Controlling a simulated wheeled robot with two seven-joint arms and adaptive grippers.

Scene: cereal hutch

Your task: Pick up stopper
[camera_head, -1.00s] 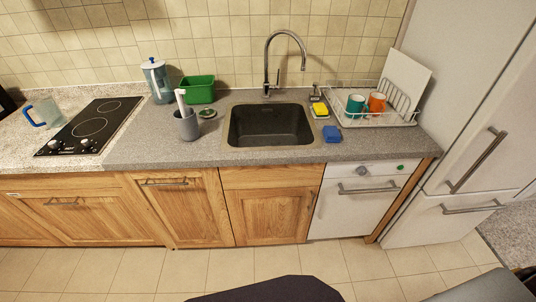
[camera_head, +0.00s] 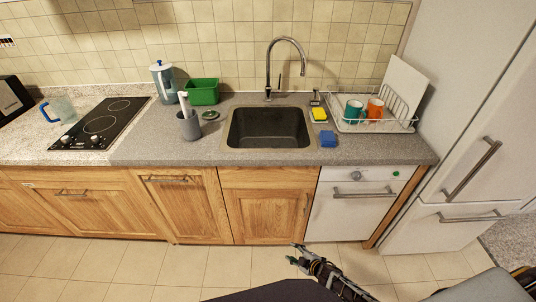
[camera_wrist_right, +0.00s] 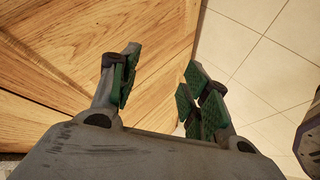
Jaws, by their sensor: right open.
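The stopper (camera_head: 210,115) looks like a small dark round piece with a greenish rim. It lies flat on the grey counter, left of the sink (camera_head: 268,128) and beside a grey cup holding a white-handled brush. My right gripper (camera_head: 297,255) is low in the head view, in front of the cabinet doors and far from the stopper. In the right wrist view, its green-padded fingers (camera_wrist_right: 163,88) are apart with nothing between them. The stopper is not in the right wrist view. My left gripper is not in view.
The grey cup (camera_head: 188,125) and green tub (camera_head: 202,91) stand close to the stopper. A yellow sponge (camera_head: 319,114), blue sponge (camera_head: 328,139) and dish rack (camera_head: 370,122) are right of the sink. The tall faucet (camera_head: 269,70) rises behind it. The counter's front strip is clear.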

